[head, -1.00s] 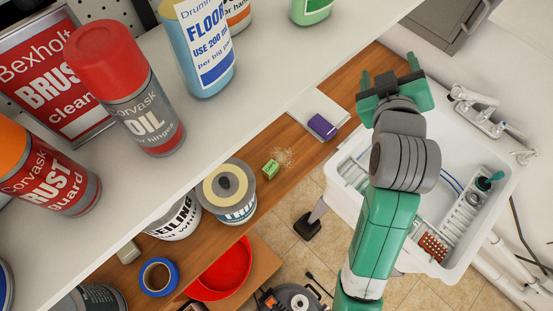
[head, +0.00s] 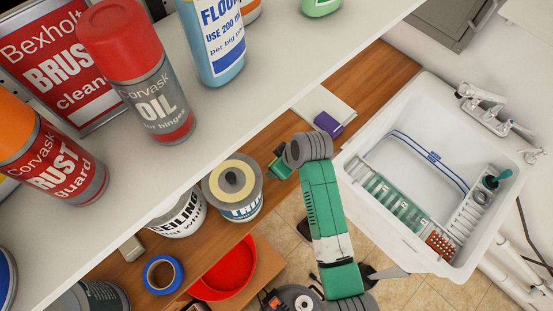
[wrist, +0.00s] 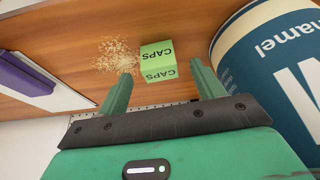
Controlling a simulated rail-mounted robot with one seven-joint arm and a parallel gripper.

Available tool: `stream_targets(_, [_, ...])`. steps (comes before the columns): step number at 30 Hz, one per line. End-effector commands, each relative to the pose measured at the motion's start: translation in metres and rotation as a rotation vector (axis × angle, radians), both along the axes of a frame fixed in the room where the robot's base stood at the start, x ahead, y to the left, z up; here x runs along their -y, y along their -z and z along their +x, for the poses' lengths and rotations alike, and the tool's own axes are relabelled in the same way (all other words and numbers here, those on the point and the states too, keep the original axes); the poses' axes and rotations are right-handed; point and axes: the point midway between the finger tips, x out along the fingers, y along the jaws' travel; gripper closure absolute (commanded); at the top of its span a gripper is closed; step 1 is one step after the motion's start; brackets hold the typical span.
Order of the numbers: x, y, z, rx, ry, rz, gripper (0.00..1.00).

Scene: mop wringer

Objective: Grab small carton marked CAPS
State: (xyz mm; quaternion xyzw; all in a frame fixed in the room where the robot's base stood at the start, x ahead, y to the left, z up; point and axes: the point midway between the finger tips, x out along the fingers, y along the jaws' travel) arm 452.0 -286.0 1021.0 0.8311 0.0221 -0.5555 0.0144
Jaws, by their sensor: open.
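The small light green carton marked CAPS (wrist: 157,58) sits on the brown wooden bench in the wrist view. My gripper (wrist: 160,71) is open, with its two green fingers apart and pointing toward the carton. The carton shows beyond and between the fingertips. The gap between them is hard to judge, and nothing is held. In the head view, my gripper (head: 279,160) is low over the bench beside the paint tins, mostly hidden by my wrist. The carton is hidden there.
A blue-labelled enamel tin (wrist: 282,75) stands close on the right in the wrist view. Crumbs (wrist: 117,53) lie beside the carton. A purple box (head: 328,125) lies farther along the bench. The white shelf (head: 225,125) with cans overhangs the bench. A white sink (head: 407,105) stands at right.

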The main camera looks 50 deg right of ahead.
Motion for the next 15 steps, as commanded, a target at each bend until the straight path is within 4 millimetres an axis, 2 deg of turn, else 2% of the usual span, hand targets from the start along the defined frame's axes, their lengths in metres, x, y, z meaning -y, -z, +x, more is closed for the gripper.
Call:
stream_targets(6, [0.0, 0.032, 0.015, -0.001, 0.0, 0.001, 0.33])
stream_targets(14, [0.0, 0.037, 0.017, 0.001, 0.0, -0.001, 0.33])
stream_targets(15, [0.0, 0.037, 0.017, 0.001, 0.0, -0.001, 0.39])
